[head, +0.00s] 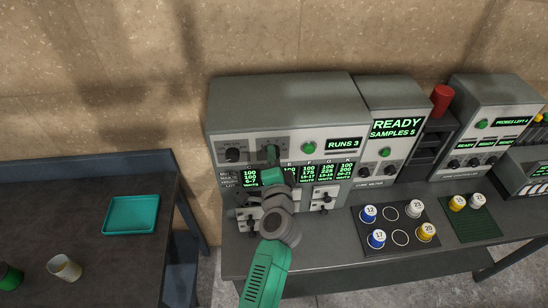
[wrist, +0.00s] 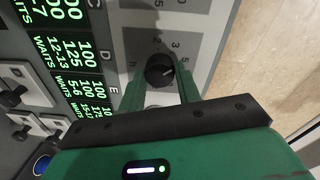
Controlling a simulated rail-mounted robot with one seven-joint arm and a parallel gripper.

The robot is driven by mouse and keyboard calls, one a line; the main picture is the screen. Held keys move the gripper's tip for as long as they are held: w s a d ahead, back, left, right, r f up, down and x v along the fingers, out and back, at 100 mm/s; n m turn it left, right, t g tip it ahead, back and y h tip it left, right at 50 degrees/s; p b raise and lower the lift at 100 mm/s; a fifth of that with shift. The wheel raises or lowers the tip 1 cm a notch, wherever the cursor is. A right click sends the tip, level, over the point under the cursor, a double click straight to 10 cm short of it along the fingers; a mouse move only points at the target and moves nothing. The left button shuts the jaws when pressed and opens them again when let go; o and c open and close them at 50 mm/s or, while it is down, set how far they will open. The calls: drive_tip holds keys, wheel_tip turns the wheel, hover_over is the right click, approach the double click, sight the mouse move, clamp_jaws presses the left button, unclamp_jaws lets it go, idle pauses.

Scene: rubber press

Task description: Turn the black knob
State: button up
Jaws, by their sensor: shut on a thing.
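A black knob (wrist: 159,71) with a white pointer mark sits on a light dial plate with printed numbers in the wrist view. The two green fingers of my gripper (wrist: 160,80) stand on either side of it and are shut on it. In the head view, my gripper (head: 272,153) reaches the upper left part of the grey machine's front (head: 285,95). It hides the held knob there. Another black knob (head: 232,155) is just left of my gripper, on the same panel.
A green button (head: 309,148) and a "RUNS 3" display (head: 343,145) are right of my gripper. Lever switches (head: 325,198) lie below. A dark rack (head: 395,246) with lidded cups and a smaller machine (head: 388,120) stand to the right. A teal tray (head: 131,214) lies on the left table.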

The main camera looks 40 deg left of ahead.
drive_tip(key=shift+m, duration=1.5)
drive_tip(key=shift+p, duration=0.3)
drive_tip(key=o, duration=1)
